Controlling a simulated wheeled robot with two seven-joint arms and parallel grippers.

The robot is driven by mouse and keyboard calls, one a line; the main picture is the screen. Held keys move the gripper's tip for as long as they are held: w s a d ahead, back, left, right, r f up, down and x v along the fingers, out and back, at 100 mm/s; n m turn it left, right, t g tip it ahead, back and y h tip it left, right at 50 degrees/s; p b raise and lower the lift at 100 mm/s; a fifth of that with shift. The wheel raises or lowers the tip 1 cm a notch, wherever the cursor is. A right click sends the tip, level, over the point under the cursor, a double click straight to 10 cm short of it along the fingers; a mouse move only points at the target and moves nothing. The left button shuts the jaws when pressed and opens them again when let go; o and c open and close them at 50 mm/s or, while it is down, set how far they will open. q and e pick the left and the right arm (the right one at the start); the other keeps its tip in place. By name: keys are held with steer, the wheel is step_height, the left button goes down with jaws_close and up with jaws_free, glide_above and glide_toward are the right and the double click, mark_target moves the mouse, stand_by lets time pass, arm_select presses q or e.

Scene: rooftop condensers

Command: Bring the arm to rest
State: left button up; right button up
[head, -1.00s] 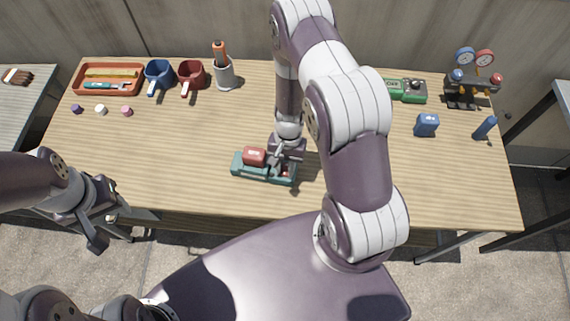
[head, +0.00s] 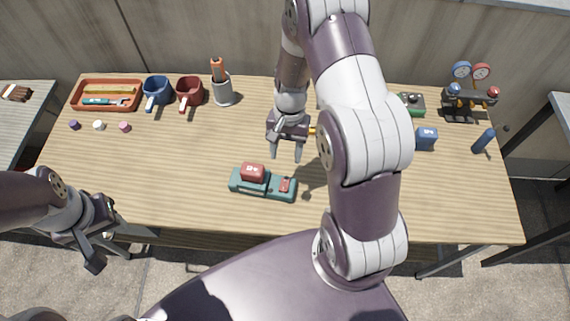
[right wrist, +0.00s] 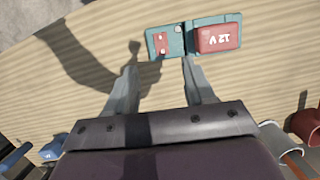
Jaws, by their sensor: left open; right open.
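My right gripper (head: 287,154) is open and empty above the middle of the table. Its two fingers (right wrist: 160,90) also show in the right wrist view, with nothing between them. In front of it lies a teal tray-like holder (head: 248,189) with a red block marked 12 V (head: 253,172) in its left part and a small red piece (head: 285,185) at its right. In the right wrist view the red 12 V block (right wrist: 219,37) sits beyond the fingertips, apart from them. My left gripper (head: 100,245) is open and empty, low at the left, off the table's front edge.
At the right are a blue block (head: 427,138), a blue cylinder (head: 484,141) and a gauge set (head: 470,92).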

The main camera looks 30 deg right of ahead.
steer(key=shift+w+r, duration=0.1)
steer(key=shift+r, duration=0.15)
stand_by(0.3)
steer(key=s+a+r+n+t+h, duration=0.1)
steer(key=s+a+r+n, duration=0.1)
steer(key=r, duration=0.4)
steer(key=s+a+r+n+t+h, duration=0.1)
steer(key=s+a+r+n+t, duration=0.1)
steer(key=s+r+n, duration=0.2)
step_height(320, 180, up, 2)
steer(key=shift+s+r+n+t, duration=0.1)
steer(key=shift+s+n+t, duration=0.2)
steer(key=shift+n, duration=0.8)
steer(key=shift+a, duration=0.1)
